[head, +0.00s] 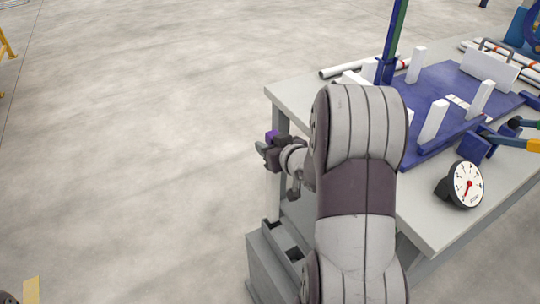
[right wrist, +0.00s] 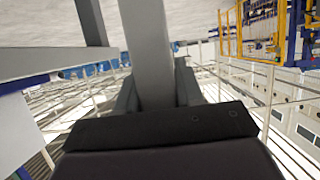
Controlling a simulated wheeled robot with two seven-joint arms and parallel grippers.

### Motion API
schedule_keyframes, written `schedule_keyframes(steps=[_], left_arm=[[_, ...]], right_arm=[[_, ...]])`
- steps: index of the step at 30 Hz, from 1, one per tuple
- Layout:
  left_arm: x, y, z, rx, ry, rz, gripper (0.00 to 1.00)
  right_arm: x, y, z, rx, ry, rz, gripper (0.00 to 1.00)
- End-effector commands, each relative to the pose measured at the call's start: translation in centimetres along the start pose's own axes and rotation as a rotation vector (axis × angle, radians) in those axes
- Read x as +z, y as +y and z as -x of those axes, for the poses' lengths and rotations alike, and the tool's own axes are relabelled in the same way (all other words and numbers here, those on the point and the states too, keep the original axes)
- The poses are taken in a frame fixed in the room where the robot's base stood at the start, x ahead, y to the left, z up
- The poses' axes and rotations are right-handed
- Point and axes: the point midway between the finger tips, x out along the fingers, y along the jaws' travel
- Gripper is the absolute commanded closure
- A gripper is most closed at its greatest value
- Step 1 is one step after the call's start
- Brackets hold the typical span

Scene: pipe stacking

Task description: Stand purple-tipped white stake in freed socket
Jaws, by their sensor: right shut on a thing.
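My right gripper (head: 268,150) is beyond the table's left edge, shut on the purple-tipped white stake. The stake's purple tip (head: 271,135) shows just above the fingers. Its pale shaft (head: 272,195) hangs down roughly upright toward a grey box with dark square sockets (head: 272,229). I cannot tell whether the lower end is inside a socket. In the right wrist view the stake (right wrist: 147,45) is a grey-white bar between my fingers (right wrist: 153,92). My arm hides part of the box. My left gripper does not show.
The grey table (head: 425,225) holds a blue fixture plate (head: 425,85) with several white upright blocks, and a dial gauge (head: 467,184) near its front edge. White pipes (head: 345,70) lie at the back. The floor (head: 130,150) to the left is clear.

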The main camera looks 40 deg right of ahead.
Motion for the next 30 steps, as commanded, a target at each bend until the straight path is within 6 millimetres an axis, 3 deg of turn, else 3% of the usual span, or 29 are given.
schedule_keyframes(steps=[3, 24, 30], left_arm=[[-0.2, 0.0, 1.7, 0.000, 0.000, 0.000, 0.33], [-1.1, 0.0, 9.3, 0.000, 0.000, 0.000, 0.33], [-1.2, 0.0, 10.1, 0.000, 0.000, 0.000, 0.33]], right_arm=[[-1.9, 0.0, 0.8, 0.000, 0.002, 0.000, 1.00], [-8.9, 0.0, 3.7, 0.000, 0.001, 0.000, 1.00], [-9.6, 0.0, 4.0, 0.000, 0.001, 0.000, 1.00]])
